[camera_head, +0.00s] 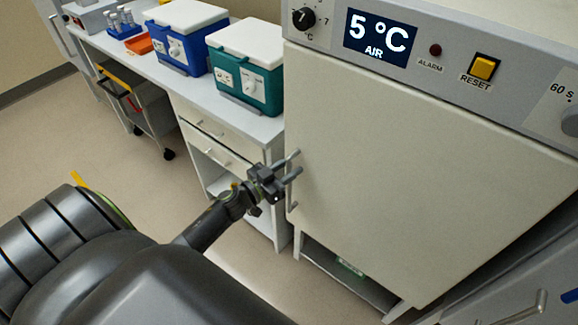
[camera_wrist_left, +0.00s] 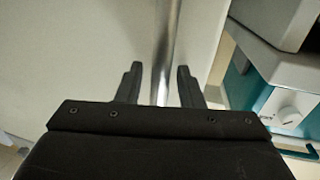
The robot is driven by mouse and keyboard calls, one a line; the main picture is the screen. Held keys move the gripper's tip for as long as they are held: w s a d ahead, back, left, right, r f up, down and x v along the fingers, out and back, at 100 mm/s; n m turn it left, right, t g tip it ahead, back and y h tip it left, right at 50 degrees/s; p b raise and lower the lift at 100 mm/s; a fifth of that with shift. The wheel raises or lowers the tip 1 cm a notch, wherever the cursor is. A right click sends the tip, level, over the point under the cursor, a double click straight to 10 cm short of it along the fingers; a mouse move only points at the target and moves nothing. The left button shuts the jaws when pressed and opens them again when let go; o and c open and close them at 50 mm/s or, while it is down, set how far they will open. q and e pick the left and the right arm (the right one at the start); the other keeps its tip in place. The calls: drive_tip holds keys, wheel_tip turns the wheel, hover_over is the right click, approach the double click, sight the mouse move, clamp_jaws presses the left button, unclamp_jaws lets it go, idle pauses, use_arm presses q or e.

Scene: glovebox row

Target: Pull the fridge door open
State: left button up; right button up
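The fridge door (camera_head: 410,180) is a large cream panel below the control panel in the head view, and it looks shut. Its upright metal bar handle (camera_head: 292,192) is on the door's left edge. My left gripper (camera_head: 291,165) is at this handle. In the left wrist view, the handle (camera_wrist_left: 166,45) runs down between the two dark fingers of my left gripper (camera_wrist_left: 160,85). The fingers are apart, with a gap showing on each side of the bar. The door's surface (camera_wrist_left: 75,45) fills the upper left there. My right gripper is not in view.
The control panel (camera_head: 425,50) reads 5 °C AIR. Left of the fridge, a white counter (camera_head: 160,75) bears a teal cooler (camera_head: 247,85) and a blue cooler (camera_head: 185,50). A cart (camera_head: 135,105) stands under it. Open floor (camera_head: 120,170) lies in front.

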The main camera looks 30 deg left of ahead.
use_arm(q)
drive_tip(key=shift+w, duration=0.1)
drive_tip(key=shift+c, duration=0.4)
clamp_jaws()
